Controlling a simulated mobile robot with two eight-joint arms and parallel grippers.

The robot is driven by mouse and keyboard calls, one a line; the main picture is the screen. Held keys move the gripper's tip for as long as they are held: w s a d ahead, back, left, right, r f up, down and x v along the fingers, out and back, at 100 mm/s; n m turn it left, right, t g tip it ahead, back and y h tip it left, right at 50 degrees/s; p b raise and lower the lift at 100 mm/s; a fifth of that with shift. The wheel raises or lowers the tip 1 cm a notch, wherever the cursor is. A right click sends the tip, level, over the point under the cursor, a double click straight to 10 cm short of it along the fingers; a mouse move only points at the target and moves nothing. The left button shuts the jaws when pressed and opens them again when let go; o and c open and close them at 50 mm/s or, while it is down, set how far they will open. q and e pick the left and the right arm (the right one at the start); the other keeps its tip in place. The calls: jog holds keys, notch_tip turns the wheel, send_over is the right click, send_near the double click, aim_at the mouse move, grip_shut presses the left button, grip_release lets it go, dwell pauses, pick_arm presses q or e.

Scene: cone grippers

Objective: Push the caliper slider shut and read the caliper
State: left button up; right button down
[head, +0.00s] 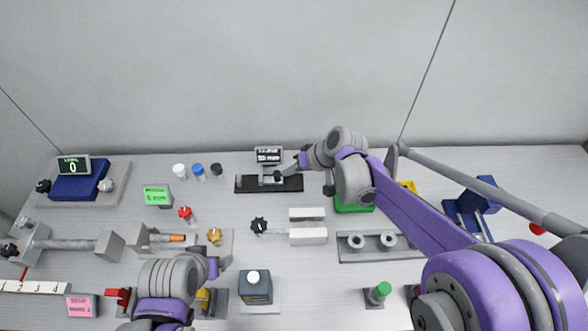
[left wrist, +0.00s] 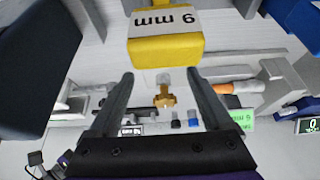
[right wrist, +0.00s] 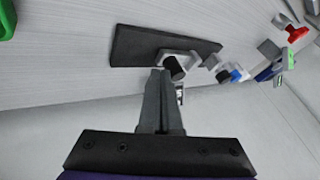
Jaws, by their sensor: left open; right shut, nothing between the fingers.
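The caliper (head: 250,184) is a dark flat bar at the back middle of the bench, with a grey slider bearing a black knob (head: 277,176). A small dark readout (head: 268,155) stands behind it; its digits are too small to read. My right gripper (head: 287,171) is shut and empty, with its tips at the slider's right side. In the right wrist view the closed fingers (right wrist: 161,80) end beside the slider's black knob (right wrist: 173,66); I cannot tell if they touch. My left gripper (head: 224,262) is open and empty at the front left, away from the caliper.
A yellow block (left wrist: 165,50) marked with a number and mm sits just ahead of my left fingers. White, blue and black knobs (head: 198,169) stand left of the caliper. A green tray (head: 353,206) lies to its right. A grey wall rises behind.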

aim_at(263, 175)
pick_arm(q)
jog(key=shift+s+f+b, duration=0.15)
jog(key=shift+f+b, duration=0.15)
pick_arm(e)
jog(key=a, duration=0.5)
jog(key=shift+s+a, duration=0.1)
jog(key=shift+a, duration=0.3)
pick_arm(q)
jog(key=shift+d, duration=0.1)
pick_arm(e)
jog(key=shift+r, duration=0.15)
jog(key=shift+d+r, duration=0.2)
jog(key=shift+r, duration=0.05)
pick_arm(q)
jog(key=shift+r+p, duration=0.3)
jog(key=shift+r, duration=0.05)
pick_arm(e)
jog(key=v, duration=1)
jog(key=shift+d, duration=0.2)
jog(key=shift+f, duration=0.15)
